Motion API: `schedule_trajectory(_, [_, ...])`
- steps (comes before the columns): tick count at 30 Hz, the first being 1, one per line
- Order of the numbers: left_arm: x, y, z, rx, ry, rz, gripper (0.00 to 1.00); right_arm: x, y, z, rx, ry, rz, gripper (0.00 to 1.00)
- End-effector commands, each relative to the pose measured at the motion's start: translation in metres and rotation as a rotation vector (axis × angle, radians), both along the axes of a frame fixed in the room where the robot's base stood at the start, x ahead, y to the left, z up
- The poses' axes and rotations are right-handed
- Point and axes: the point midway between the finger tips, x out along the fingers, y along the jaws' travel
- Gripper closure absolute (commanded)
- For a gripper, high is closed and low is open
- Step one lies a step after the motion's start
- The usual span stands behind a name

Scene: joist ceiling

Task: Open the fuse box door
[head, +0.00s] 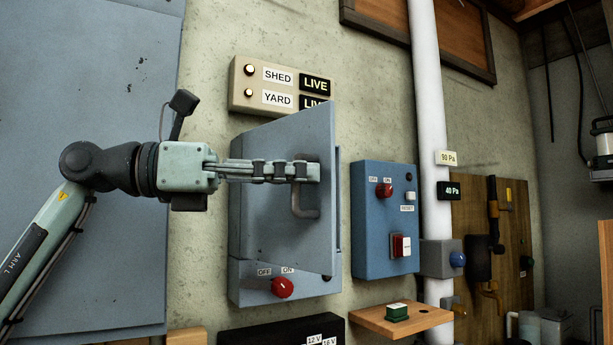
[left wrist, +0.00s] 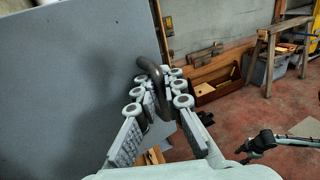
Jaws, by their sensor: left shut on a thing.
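The grey fuse box (head: 262,280) is on the wall in the middle of the head view. Its door (head: 270,222) stands partly open, with the right edge swung out from the box. My left gripper (head: 308,172) reaches across the door from the left and is shut on the bent door handle (head: 304,211). The handle (left wrist: 150,68) also shows between the fingers in the left wrist view, beside the grey door panel (left wrist: 70,80). The inside of the box is hidden. My right gripper (left wrist: 252,150) appears small at the lower right of the left wrist view, its jaws unclear.
A red OFF/ON knob (head: 282,287) sits below the door. A label panel (head: 242,86) is above it. A blue switch box (head: 371,240), a white pipe (head: 427,90) and a small wooden shelf (head: 425,318) are to the right. A sawhorse (left wrist: 275,45) stands farther off.

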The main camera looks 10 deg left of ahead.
Motion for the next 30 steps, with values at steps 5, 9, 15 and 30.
schedule_trajectory(5, [0.001,0.002,0.001,-0.002,-0.001,0.004,1.0,0.0,0.0,0.001,-0.001,0.0,0.0,0.6])
schedule_trajectory(9, [0.001,0.002,0.001,-0.002,-0.001,0.004,1.0,0.0,0.0,0.001,-0.001,0.0,0.0,0.6])
schedule_trajectory(15, [0.001,0.002,0.001,-0.002,-0.001,0.004,0.82,0.0,0.0,0.001,-0.001,-0.001,0.0,0.6])
schedule_trajectory(30, [-0.008,0.033,0.001,-0.002,0.0,0.007,0.82,0.001,0.0,0.001,0.0,-0.004,0.002,0.6])
